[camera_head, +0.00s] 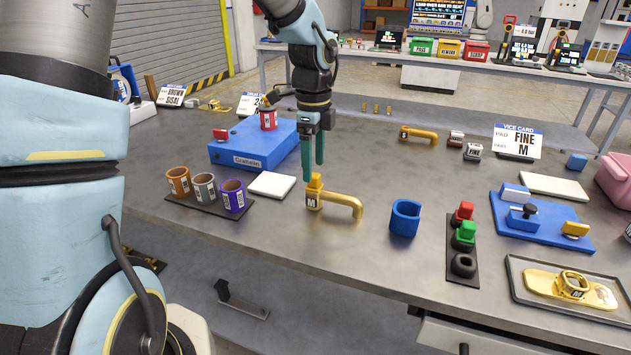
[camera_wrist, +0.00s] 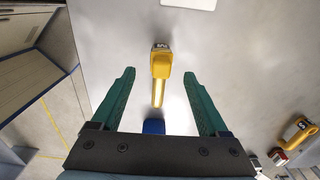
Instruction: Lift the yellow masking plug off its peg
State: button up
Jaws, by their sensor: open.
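A yellow block-like plug (camera_head: 315,180) sits on top of a brass tap-like fitting (camera_head: 345,203) marked M, near the table's middle. My gripper (camera_head: 313,168) points down over it, open and empty, with its green fingertips at or just above the plug. In the wrist view the plug (camera_wrist: 161,63) lies between the two fingers (camera_wrist: 159,73), with clear space on both sides. The fitting's spout (camera_wrist: 158,94) runs toward my palm. A dark rack (camera_head: 478,270) at right holds a red plug (camera_head: 465,210), a green plug (camera_head: 466,231) and a bare black ring-shaped seat (camera_head: 463,264). No peg shows under the yellow plug.
A blue cup (camera_head: 405,219) stands right of the fitting. A white pad (camera_head: 272,186) and three small cups (camera_head: 205,190) are to the left. A blue fixture (camera_head: 555,235) and a tray (camera_head: 515,290) with a gold part are at right. Bare table lies behind the fitting.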

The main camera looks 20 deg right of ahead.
aim_at(314, 175)
notch_tip(314, 175, down, 4)
jog(key=shift+d+f+p, duration=0.1)
jog(key=shift+p, duration=0.35)
jog(key=shift+c, duration=0.4)
grip_shut()
